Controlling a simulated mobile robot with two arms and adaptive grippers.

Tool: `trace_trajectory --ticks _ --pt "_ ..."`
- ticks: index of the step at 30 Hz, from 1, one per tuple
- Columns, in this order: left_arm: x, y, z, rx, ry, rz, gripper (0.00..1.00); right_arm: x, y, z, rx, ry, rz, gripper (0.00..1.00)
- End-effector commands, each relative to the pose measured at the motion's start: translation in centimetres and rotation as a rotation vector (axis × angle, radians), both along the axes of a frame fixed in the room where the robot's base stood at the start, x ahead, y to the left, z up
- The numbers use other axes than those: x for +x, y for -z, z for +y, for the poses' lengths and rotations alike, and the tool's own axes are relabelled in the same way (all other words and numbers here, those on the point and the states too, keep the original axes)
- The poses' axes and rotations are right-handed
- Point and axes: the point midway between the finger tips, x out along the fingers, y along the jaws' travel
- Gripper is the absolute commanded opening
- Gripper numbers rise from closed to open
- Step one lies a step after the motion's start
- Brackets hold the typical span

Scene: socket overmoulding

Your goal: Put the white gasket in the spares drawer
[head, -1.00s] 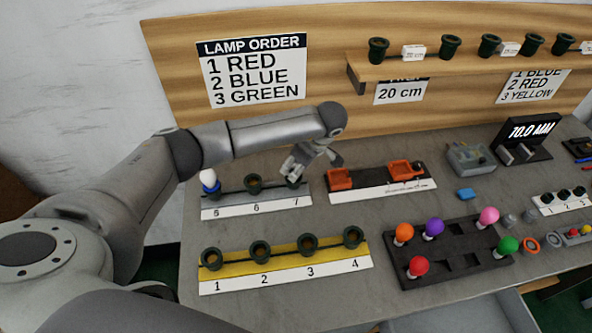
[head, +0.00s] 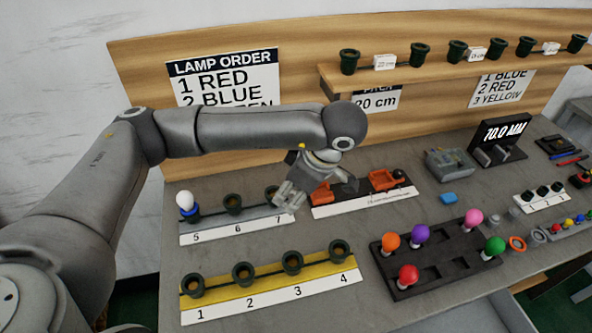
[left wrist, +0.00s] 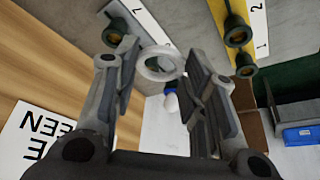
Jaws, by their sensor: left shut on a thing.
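The white gasket (left wrist: 160,62) is a pale ring between the fingertips of my left gripper (left wrist: 158,68) in the left wrist view. The left gripper is shut on it. In the head view my left gripper (head: 318,188) hangs over the table between socket 7 and the orange holders, and I cannot make out the gasket there. A pale grey drawer-like part (head: 500,312) shows below the table's front edge, cut off by the picture; I cannot tell whether it is the spares drawer. My right gripper is not in view.
Numbered green sockets stand on a grey strip (head: 215,238) and a yellow strip (head: 270,302). A dark tray (head: 444,278) holds coloured bulbs. An orange ring (head: 517,243) and a grey ring (head: 537,236) lie right of it. A wooden shelf (head: 440,70) carries more sockets.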

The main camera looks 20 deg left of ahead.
Motion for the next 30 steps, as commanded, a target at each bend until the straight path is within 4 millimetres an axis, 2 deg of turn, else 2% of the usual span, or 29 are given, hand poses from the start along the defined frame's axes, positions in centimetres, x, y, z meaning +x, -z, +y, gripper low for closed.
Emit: trace_trajectory --ticks 7,11,30 --pt "-0.4 -0.2 -0.3 0.001 0.010 0.000 0.30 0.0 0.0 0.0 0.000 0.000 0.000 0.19" --pt "-0.4 -0.3 -0.1 0.001 0.080 0.000 0.30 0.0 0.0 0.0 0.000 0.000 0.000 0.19" --pt "-0.7 -1.8 1.2 0.001 0.928 -0.003 0.30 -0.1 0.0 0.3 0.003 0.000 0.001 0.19"
